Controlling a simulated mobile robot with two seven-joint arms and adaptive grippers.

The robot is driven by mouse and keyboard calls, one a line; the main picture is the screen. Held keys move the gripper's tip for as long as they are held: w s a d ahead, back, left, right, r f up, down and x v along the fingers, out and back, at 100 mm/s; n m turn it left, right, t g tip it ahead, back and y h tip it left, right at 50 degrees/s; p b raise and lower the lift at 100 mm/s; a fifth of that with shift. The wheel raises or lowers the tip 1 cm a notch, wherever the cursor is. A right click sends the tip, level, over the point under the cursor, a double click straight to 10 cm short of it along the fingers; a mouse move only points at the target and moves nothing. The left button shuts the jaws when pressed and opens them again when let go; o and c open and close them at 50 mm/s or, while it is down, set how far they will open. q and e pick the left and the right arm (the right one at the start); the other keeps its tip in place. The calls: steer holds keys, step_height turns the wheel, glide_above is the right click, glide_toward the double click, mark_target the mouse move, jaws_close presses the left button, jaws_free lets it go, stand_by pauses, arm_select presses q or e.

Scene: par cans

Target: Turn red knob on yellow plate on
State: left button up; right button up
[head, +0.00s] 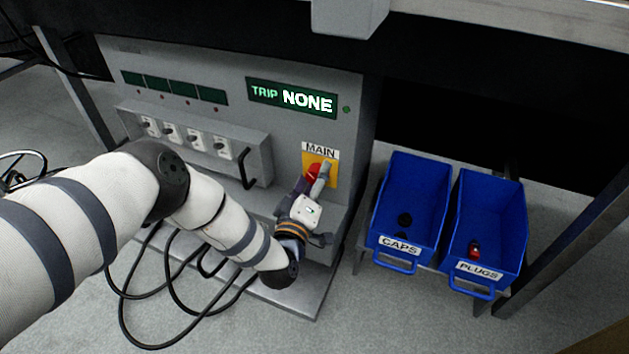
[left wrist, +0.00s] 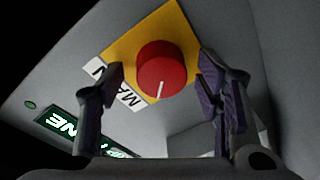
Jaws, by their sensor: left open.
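The red knob (left wrist: 161,70) sits on the yellow plate (left wrist: 178,22), with a white line mark on its face. My left gripper (left wrist: 163,88) is open, with one finger on each side of the knob in the left wrist view. I cannot tell whether either finger touches it. In the head view the knob (head: 312,172) and the yellow plate (head: 331,177) under the MAIN label (head: 320,151) are partly hidden by my left gripper (head: 317,180). My right gripper is not in view.
The grey panel has a display (head: 292,98) reading TRIP NONE and a row of switches (head: 186,135) at left. Blue bins marked CAPS (head: 417,171) and PLUGS (head: 490,199) stand to the right. Black cables (head: 155,345) lie on the floor below.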

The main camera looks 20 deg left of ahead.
arm_select(q)
steer(key=c, duration=1.2)
steer(key=shift+o, duration=0.2)
steer(key=shift+m, duration=0.4)
steer(key=m+p, duration=0.1)
steer(key=m, duration=0.3)
steer(key=shift+d+t, duration=0.1)
steer(key=shift+t, duration=0.2)
steer(key=m+h, duration=0.1)
steer(key=m, duration=0.9)
steer(key=shift+f+m+t+h+p, duration=0.15)
steer(key=shift+m+t+h+p, duration=0.15)
steer(key=shift+m+p, duration=0.1)
steer(key=shift+m+h, duration=0.3)
steer(key=shift+m, duration=1.7)
